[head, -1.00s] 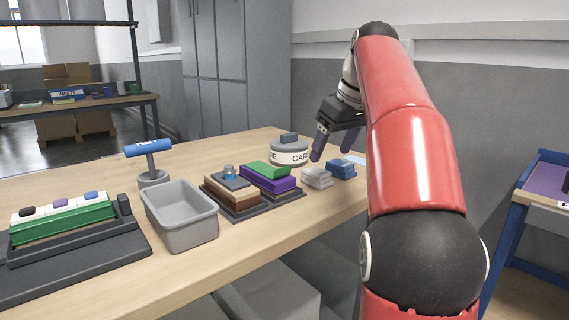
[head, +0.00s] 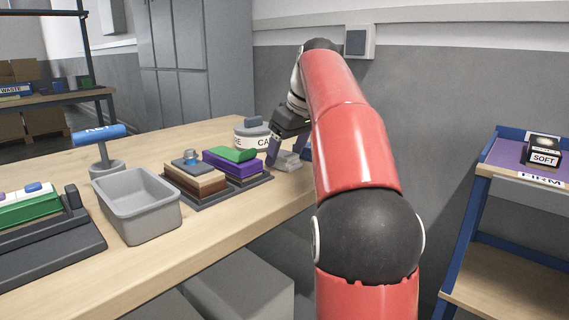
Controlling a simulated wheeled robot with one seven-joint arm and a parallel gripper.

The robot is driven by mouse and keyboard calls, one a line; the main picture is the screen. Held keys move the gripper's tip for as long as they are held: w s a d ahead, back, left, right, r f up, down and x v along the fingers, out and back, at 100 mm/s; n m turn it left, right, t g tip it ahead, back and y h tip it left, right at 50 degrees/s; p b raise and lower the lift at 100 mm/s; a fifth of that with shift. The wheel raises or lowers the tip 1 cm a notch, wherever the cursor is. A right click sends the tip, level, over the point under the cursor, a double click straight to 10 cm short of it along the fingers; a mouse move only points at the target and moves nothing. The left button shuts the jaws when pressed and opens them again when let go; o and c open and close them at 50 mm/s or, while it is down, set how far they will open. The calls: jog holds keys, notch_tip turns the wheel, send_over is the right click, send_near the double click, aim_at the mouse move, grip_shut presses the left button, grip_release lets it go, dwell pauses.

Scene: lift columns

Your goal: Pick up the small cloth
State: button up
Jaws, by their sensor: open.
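My gripper (head: 284,150) is open at the far right end of the workbench, with its purple fingers pointing down. One finger stands at the left side of a small light grey folded stack (head: 288,165) that looks like cloth. The other finger is hard to make out, and I cannot tell whether either touches the stack. A small blue folded piece (head: 307,152) shows just behind it, mostly hidden by my red arm. I cannot tell for sure which of the two is the small cloth.
A blue-framed cart (head: 462,235) with a "SOFT" box (head: 541,152) stands right.

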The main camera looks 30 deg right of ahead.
jog(key=c, duration=1.1)
jog(key=shift+r, duration=0.15)
